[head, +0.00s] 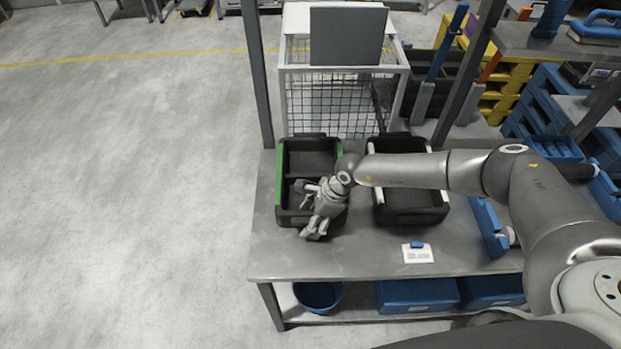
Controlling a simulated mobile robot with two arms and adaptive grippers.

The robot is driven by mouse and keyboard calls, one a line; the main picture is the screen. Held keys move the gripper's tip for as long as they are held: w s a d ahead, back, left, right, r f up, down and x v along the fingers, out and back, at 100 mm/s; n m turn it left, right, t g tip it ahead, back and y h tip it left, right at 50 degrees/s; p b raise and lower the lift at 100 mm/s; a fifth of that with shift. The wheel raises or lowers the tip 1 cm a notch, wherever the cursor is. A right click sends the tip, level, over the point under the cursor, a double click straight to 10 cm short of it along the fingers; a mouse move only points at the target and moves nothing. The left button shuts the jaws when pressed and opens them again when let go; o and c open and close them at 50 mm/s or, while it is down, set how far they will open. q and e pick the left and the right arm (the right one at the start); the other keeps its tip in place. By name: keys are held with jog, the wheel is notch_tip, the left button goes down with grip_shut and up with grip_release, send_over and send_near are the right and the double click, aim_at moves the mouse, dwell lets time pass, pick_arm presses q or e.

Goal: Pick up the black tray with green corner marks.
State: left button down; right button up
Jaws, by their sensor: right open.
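The black tray with green corner marks (310,160) sits on the left part of the grey metal table (330,262). Its green marks show along its left side and at its upper right corner. My right gripper (312,230) is over the front part of this tray, with its fingers near the front rim, and it hides part of the tray. The gripper is open, and I see nothing held in it. I cannot tell whether the fingers touch the rim. My left gripper is not in view.
A second black tray, with white marks (412,207), stands to the right, partly behind my right arm. A white card (417,254) with a blue clip lies in front of it. A wire cage (335,100) stands behind the table. A grey post (257,75) rises at the table's back left.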

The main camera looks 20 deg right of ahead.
jog(key=c, duration=1.3)
jog(key=shift+r, duration=0.1)
